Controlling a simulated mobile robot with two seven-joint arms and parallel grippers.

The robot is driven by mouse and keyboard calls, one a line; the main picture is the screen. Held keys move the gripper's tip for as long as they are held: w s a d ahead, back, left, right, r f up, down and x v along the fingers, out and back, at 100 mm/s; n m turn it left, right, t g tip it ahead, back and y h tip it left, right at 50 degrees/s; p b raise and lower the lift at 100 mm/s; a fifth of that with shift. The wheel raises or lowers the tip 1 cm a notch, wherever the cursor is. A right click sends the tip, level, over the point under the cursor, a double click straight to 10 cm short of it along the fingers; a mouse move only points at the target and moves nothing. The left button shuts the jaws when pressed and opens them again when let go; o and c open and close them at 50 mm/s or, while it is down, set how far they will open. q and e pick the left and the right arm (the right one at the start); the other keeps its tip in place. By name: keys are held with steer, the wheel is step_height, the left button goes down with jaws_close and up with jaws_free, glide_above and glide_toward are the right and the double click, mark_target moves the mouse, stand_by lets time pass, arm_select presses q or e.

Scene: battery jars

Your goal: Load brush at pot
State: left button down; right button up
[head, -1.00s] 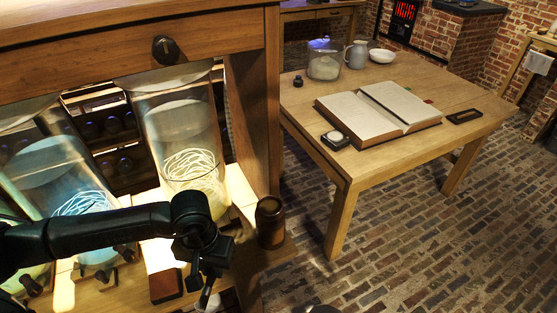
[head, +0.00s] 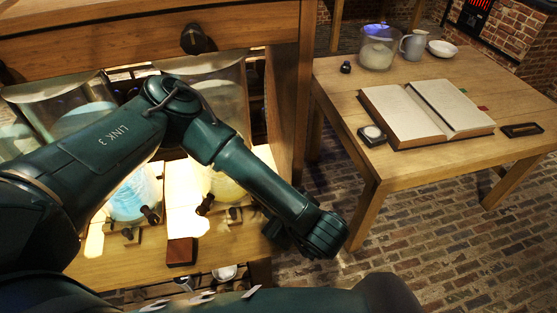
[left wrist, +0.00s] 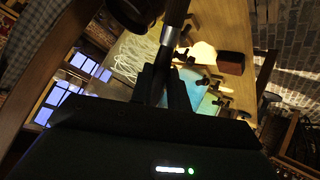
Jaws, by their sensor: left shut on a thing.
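My left gripper (left wrist: 165,88) is shut on the brush (left wrist: 170,35), a dark shaft with a silver band pointing away from the fingers in the left wrist view. The brush's far end runs off the top edge, so its tip is hidden. A dark round-mouthed vessel (left wrist: 128,14), perhaps the pot, is beside the brush at the top; I cannot tell whether they touch. In the head view my left arm crosses the bench, and its gripper and the brush are hidden. My right gripper is not in view.
Glass jars, one with blue liquid (head: 130,198), stand in the wooden bench behind my arm. A brown block (head: 182,251) lies on its front shelf. A table at right holds an open book (head: 405,118), a glass jar (head: 379,47), a jug (head: 414,44) and a bowl (head: 442,48).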

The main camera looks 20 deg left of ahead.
arm_select(q)
steer(key=w+r+n+g+y, duration=0.2)
steer(key=w+r+n+y, duration=0.25)
steer(key=r, duration=0.35)
steer(key=shift+m+g, duration=0.25)
steer(key=shift+g, duration=0.05)
steer(key=shift+w+a+f+b, duration=0.15)
steer(key=shift+f+b, duration=0.05)
steer(key=shift+f, duration=0.8)
steer(key=shift+w+a+f+b, duration=0.1)
steer(key=shift+a+f+b, duration=0.05)
steer(key=shift+f, duration=0.8)
steer(key=shift+w+a+f+b, duration=0.15)
steer(key=shift+f+b, duration=0.05)
steer(key=shift+f, duration=0.8)
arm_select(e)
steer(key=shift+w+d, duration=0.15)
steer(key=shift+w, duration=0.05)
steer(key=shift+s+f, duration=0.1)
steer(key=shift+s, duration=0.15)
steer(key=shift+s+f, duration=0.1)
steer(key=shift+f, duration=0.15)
arm_select(q)
steer(key=shift+f+b, duration=0.5)
steer(key=shift+b, duration=0.05)
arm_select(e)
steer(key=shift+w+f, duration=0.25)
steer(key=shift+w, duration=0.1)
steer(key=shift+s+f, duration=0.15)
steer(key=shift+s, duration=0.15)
